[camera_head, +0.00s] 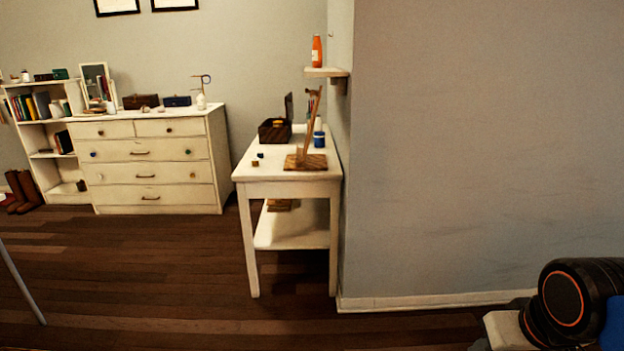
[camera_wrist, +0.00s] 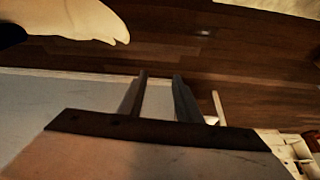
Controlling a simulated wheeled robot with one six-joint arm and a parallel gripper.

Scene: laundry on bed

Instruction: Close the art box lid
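The art box (camera_head: 275,132) is a dark brown box on a narrow white table (camera_head: 285,188) against the wall. Its lid (camera_head: 289,107) appears to stand upright along the right side, so the box looks open. Something orange shows at its top. My gripper (camera_wrist: 160,75) shows in the wrist view with its two fingers apart and nothing between them. It is far from the art box. In the head view only part of my arm shows at the lower right, and the fingers are out of sight.
On the table, a wooden easel-like stand (camera_head: 305,161) and a blue jar (camera_head: 319,139) are right of the box, with small blocks in front. A wall shelf (camera_head: 326,72) holds an orange bottle (camera_head: 316,51). A grey wall (camera_head: 480,150) fills the right. The wooden floor (camera_head: 170,270) is mostly clear.

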